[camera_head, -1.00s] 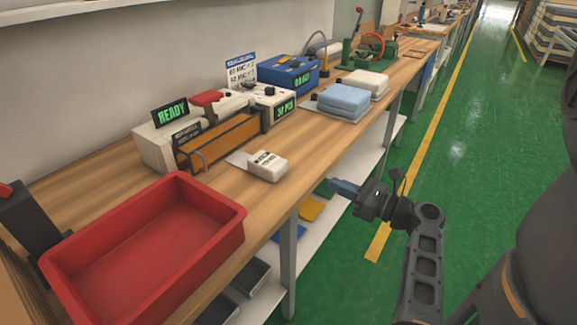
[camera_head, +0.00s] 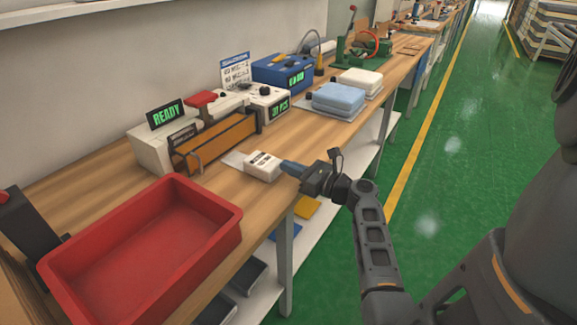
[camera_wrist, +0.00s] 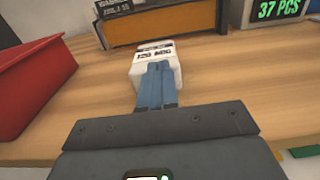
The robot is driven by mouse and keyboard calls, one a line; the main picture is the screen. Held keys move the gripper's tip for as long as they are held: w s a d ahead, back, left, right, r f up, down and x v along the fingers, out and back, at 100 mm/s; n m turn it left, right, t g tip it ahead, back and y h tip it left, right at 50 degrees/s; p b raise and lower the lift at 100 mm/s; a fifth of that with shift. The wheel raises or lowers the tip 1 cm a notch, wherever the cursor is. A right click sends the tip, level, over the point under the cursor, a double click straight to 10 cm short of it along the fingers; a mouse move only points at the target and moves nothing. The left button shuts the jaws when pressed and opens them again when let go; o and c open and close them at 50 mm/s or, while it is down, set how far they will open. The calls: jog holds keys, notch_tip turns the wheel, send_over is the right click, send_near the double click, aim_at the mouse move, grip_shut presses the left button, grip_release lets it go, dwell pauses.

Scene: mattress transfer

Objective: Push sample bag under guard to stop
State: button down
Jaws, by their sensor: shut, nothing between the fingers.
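The white sample bag (camera_head: 263,165), with a dark printed label, lies on the wooden bench near its front edge. It also shows in the wrist view (camera_wrist: 153,52). The orange-brown guard (camera_head: 216,143) stands behind it in front of the READY machine, and its long face also shows in the wrist view (camera_wrist: 165,24). My gripper (camera_head: 284,166) is shut, its blue fingers empty and level at the bag's near side. In the wrist view the fingertips (camera_wrist: 156,68) overlap the bag's lower edge; whether they touch it I cannot tell. A stop is not clearly seen.
A red tray (camera_head: 140,245) stands at the front left of the bench. The READY machine (camera_head: 165,143) and a counter box (camera_head: 268,105) stand behind. Blue folded cloth (camera_head: 338,98) lies to the right. Bench between tray and bag is clear.

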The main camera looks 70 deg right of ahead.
jog(key=shift+w, duration=0.3)
